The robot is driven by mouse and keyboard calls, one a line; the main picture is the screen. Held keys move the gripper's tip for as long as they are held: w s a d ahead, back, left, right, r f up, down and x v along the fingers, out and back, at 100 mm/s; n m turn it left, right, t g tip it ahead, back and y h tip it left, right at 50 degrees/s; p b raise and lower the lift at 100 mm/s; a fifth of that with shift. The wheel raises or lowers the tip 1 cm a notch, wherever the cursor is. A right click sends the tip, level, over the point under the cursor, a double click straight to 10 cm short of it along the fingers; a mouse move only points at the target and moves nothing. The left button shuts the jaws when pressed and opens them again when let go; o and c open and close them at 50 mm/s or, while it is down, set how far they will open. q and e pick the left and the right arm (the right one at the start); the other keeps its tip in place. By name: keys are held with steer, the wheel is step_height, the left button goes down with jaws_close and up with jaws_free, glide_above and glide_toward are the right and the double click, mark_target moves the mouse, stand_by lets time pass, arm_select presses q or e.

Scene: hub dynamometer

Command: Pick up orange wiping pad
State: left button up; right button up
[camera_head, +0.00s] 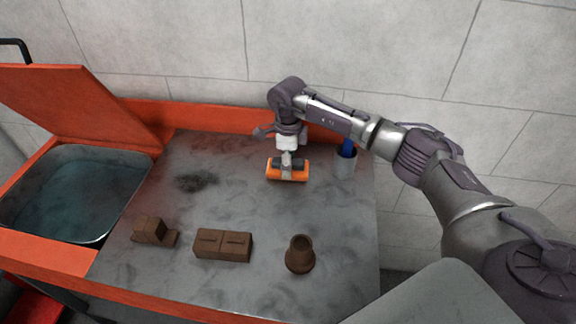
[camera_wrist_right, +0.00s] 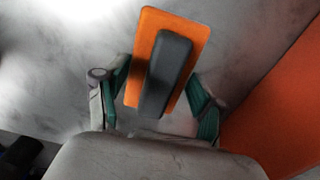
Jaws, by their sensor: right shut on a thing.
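The orange wiping pad (camera_head: 288,175) is at the back right of the grey worktop, below my right gripper (camera_head: 287,158). It has an orange base and a dark grey grip block on top. In the right wrist view the pad (camera_wrist_right: 148,55) lies between the two green-lined fingers of my right gripper (camera_wrist_right: 160,98). The right gripper is shut on the pad by its grey grip. Whether the pad's underside touches the worktop I cannot tell. My left gripper is in neither view.
A grey cup (camera_head: 345,164) with a blue item stands just right of the pad. Brown parts (camera_head: 222,245) and a brown flared piece (camera_head: 300,254) stand at the front. A dark smudge (camera_head: 197,181) marks the worktop. A basin (camera_head: 75,195) with a raised orange lid (camera_head: 80,105) is left.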

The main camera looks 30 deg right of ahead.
steer(key=shift+r, duration=0.1)
steer(key=shift+r+b, duration=0.3)
steer(key=shift+r, duration=0.2)
step_height(320, 180, up, 3)
steer(key=shift+f+b, duration=0.15)
steer(key=shift+b, duration=0.35)
steer(key=s+r+b, duration=0.2)
steer(key=s+r, duration=0.5)
steer(key=s, duration=0.4)
steer(key=shift+s+d, duration=0.25)
steer(key=shift+s, duration=0.15)
steer(key=shift+r, duration=0.1)
steer(key=o, duration=0.4)
steer(key=shift+c, duration=1.4)
